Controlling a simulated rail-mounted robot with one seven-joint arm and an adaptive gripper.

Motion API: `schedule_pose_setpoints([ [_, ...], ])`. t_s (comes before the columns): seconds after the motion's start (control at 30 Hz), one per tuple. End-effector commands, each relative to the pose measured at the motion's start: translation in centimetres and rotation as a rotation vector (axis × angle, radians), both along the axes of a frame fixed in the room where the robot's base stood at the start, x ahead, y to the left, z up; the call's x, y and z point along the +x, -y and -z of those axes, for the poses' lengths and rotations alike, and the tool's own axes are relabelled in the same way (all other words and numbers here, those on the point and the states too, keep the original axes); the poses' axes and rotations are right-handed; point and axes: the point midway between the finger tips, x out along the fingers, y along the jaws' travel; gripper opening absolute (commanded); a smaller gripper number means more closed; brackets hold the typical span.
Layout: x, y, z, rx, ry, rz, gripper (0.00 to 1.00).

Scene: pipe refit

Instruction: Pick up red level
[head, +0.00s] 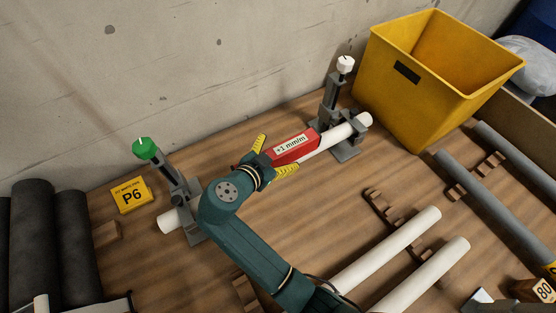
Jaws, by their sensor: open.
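The red level (300,150) bears a white label reading "+1 mm/m". It appears to lie along the top of a white pipe (342,132) held between two grey stands. My gripper (273,157) is at the level's left end, with one yellow-marked finger on each side of it. The gripper is open; whether the fingers touch the level cannot be told. My wrist and arm hide the level's left part and the middle of the pipe.
A stand with a green knob (146,148) is at left, one with a white knob (345,65) at right. A yellow bin (425,110) stands at back right. White pipes (388,250) lie front right. A P6 sign (131,195) and dark rolls (38,240) are left.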

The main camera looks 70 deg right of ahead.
Motion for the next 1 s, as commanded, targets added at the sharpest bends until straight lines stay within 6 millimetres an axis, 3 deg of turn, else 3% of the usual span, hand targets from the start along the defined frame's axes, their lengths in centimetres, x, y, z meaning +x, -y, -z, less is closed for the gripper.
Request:
schedule_pose_setpoints([
  [0.23, -0.13, 0.58, 0.16, 0.0, 0.0, -0.001, 0.95],
  [0.67, -0.14, 0.55, 0.23, 0.001, -0.001, -0.002, 0.14],
  [1.0, -0.05, 0.54, 0.29, 0.001, -0.001, -0.006, 0.11],
])
